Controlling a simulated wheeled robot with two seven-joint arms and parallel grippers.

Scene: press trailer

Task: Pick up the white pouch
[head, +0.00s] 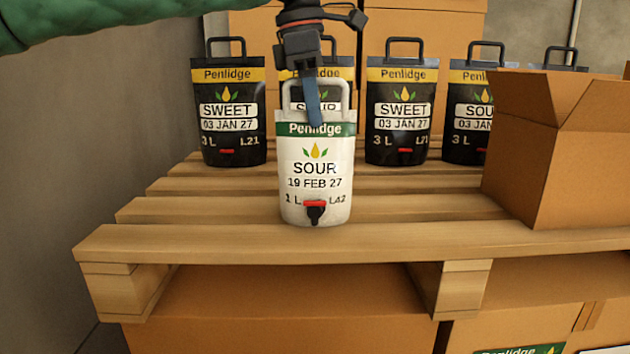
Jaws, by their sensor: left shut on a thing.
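The white pouch (316,180) has a green Penlidge band, the words SOUR and 19 FEB 27, 1 L, and a black tap with a red top. It is upright at the front of the wooden pallet (210,240), near the front edge. I cannot tell whether its base touches the slats. My left gripper (315,105) comes down from above, pointing down, and is shut on the pouch at its top, by the grey handle loop. My right gripper is not in view.
Black pouches stand behind: one at left (228,110), one right of centre (402,112), one partly hidden behind my gripper, others farther right. An open cardboard box (550,150) stands at right on the pallet. A grey wall (60,180) is at left.

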